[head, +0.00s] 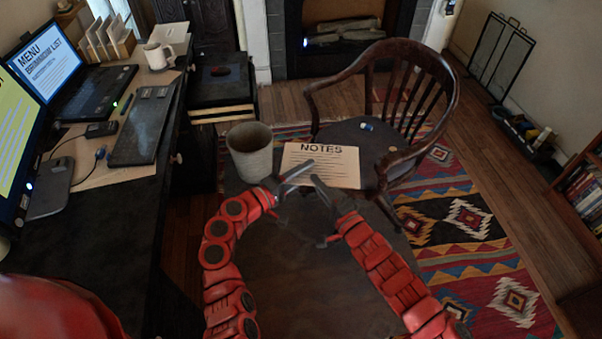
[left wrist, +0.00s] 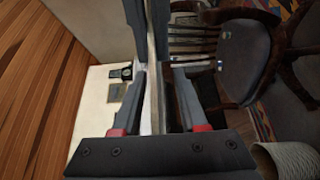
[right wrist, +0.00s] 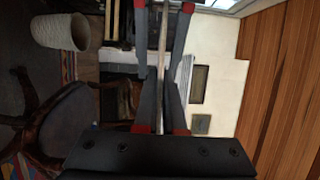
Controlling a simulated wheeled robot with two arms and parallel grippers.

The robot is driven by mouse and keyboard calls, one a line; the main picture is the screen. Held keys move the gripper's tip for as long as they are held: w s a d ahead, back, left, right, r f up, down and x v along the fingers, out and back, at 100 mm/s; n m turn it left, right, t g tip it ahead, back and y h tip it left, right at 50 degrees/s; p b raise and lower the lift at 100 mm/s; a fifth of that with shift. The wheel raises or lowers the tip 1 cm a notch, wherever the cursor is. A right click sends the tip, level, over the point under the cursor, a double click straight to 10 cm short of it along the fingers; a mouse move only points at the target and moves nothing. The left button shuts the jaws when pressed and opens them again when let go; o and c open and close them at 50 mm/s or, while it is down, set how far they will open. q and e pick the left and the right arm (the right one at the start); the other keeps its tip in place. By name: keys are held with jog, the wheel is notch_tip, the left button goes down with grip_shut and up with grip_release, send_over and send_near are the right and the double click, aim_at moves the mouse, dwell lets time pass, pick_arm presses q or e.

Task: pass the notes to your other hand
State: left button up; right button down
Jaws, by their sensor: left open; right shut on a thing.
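The notes (head: 320,168), a pale card headed NOTES with lines of text, are held up in front of me in the head view. My right gripper (head: 322,190) is shut on the notes near their lower edge. My left gripper (head: 293,177) is open close beside it, at the lower left of the card. In the left wrist view the notes (left wrist: 154,90) appear as a thin edge-on strip between the open left fingers. In the right wrist view the notes (right wrist: 162,60) also show edge-on. The exact contact at the fingertips is partly hidden.
A round dark table (head: 300,290) lies below my arms. A grey bin or pot (head: 250,150) stands left of the notes, and a wooden armchair (head: 415,90) behind them. A desk (head: 110,220) with laptops and a mug (head: 158,56) is on the left.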

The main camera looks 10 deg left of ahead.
pick_arm(q)
jog(key=shift+c, duration=0.3)
grip_shut()
pick_arm(e)
jog(key=c, duration=0.9)
grip_release()
